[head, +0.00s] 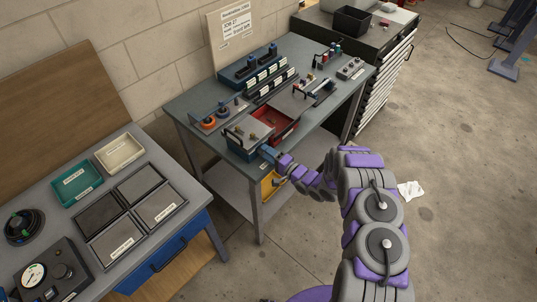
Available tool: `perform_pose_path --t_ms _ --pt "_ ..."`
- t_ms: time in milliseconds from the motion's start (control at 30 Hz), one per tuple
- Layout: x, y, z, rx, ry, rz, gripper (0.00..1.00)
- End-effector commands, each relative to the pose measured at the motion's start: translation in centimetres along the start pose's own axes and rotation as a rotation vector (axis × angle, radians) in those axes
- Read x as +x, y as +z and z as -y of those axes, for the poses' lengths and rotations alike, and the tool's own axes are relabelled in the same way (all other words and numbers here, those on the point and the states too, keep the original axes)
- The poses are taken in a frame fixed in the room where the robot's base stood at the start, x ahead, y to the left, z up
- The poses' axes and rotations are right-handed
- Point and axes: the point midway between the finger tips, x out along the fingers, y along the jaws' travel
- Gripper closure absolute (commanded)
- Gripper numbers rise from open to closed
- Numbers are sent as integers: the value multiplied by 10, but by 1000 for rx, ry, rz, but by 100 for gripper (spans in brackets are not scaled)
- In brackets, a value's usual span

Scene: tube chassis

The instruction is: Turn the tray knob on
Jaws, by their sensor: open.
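My purple and grey arm reaches from the lower right to the front edge of the grey-topped workbench (182,107). My gripper (268,155) is open at that edge, just in front of a red tray (284,132). The fingertips are small, and I see nothing held between them. A grey-lidded unit with a dark handle (246,133) stands left of the red tray. Small knobs or fittings show on the bench, but I cannot tell which is the tray knob or how it is set. My gripper and wrist may hide part of the bench front.
A yellow bin (270,184) sits below the bench top, close under my wrist. Blue racks (248,68) line the back. A second bench (188,227) at left holds trays and a gauge box (52,273). The floor at right is mostly clear.

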Motion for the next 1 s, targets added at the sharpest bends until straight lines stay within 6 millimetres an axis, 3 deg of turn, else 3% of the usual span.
perform_pose_path --t_ms 567,767,1000 --pt "-2 2 0 1 0 5 46" --pt "-27 0 -1 2 2 1 46" --pt "-81 -1 -1 3 1 -2 46"
